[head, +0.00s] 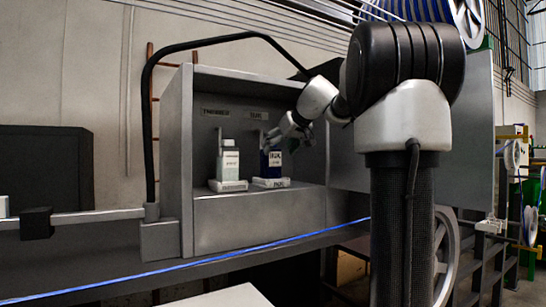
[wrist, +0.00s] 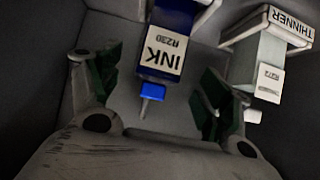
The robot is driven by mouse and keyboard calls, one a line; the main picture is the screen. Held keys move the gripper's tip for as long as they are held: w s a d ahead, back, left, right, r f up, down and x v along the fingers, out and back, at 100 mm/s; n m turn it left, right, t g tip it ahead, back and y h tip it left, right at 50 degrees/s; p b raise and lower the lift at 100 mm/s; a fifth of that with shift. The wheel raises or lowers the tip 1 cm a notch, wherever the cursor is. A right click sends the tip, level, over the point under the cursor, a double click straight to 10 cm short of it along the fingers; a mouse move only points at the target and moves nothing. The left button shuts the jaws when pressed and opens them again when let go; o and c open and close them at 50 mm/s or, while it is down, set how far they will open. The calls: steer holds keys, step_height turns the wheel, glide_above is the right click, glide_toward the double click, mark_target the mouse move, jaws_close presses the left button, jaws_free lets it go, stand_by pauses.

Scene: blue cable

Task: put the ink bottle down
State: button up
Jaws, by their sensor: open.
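The ink bottle (head: 272,163) is dark blue with a white label and stands upright at the white INK base (head: 271,183) in the grey cabinet. In the wrist view the ink bottle (wrist: 168,45) shows with its blue cap and nozzle pointing toward my palm. My gripper (head: 287,130) is at the upper right of the bottle in the head view. In the wrist view my gripper (wrist: 157,72) is open, with one green-padded finger on each side of the bottle and visible gaps to both.
The white thinner bottle (head: 229,162) stands on its own base (head: 228,186) just left of the ink bottle. In the wrist view the thinner bottle (wrist: 262,65) is close beyond my right finger. Cabinet walls (head: 186,150) enclose both bottles. A blue cable (head: 190,264) runs below.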

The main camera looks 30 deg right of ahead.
steer(key=s+a+r+t+h, duration=0.25)
steer(key=s+r+t, duration=0.4)
steer(key=r, duration=0.65)
steer(key=s+d+f+m+g+h, duration=0.2)
steer(key=s+f+g, duration=0.1)
steer(key=s+f, duration=0.4)
steer(key=s+d+f+m+g+h, duration=0.2)
steer(key=s+f+g, duration=0.15)
steer(key=f, duration=0.45)
steer(key=s+a+f+n+g+y, duration=0.1)
steer(key=s+a+f+g+y, duration=0.1)
steer(key=s+a+f, duration=0.2)
steer(key=s+a+f+n+g+y, duration=0.1)
steer(key=s+a+f, duration=0.3)
steer(key=s+f, duration=0.4)
steer(key=s+a+f+n+g+y, duration=0.1)
steer(key=s+a+f+g+y, duration=0.2)
steer(key=f, duration=1.1)
steer(key=s+g, duration=0.1)
steer(key=s, duration=0.2)
steer(key=shift+a+f+n, duration=0.15)
steer(key=shift+a+n, duration=0.15)
steer(key=shift+a, duration=0.1)
